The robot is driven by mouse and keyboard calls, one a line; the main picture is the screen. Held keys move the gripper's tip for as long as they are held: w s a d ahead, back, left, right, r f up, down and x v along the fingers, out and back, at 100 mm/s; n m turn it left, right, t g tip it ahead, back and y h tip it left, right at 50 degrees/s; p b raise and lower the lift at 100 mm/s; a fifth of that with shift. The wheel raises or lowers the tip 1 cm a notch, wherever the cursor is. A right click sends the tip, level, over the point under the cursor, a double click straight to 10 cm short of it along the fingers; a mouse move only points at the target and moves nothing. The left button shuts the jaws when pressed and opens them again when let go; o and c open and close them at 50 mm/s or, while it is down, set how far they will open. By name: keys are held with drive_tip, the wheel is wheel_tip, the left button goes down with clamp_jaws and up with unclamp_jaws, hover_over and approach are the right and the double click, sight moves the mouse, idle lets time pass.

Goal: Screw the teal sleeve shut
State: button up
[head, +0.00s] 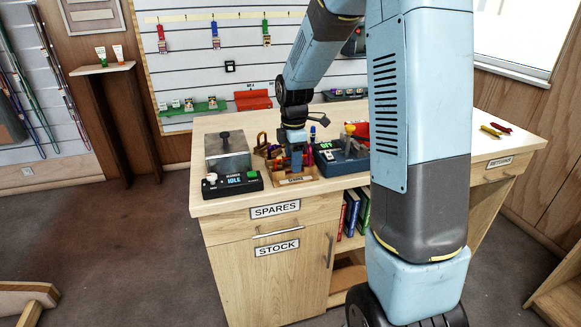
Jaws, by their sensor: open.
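My gripper (296,160) is over the counter, pointing down at a small labelled wooden tray (296,181) between two dark devices. It is open. Several small coloured pieces, some red and some blue, are crowded around and behind its fingers. They are too small to tell apart, and I cannot make out a teal sleeve among them. My fingers and wrist hide part of the tray's contents. I cannot tell whether the fingers touch anything.
A device with a grey box (228,155) and an "IDLE" display stands left of the tray. A dark blue device (340,158) with a green display stands close on its right. Red and yellow pieces (495,130) lie at the counter's right end. The counter's front left (215,203) is bare.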

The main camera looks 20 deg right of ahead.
drive_tip(key=shift+s, duration=0.65)
idle(0.4)
drive_tip(key=shift+r, duration=1)
drive_tip(key=shift+r, duration=0.35)
drive_tip(key=shift+r, duration=0.1)
drive_tip(key=shift+w, duration=0.15)
drive_tip(key=shift+w, duration=0.5)
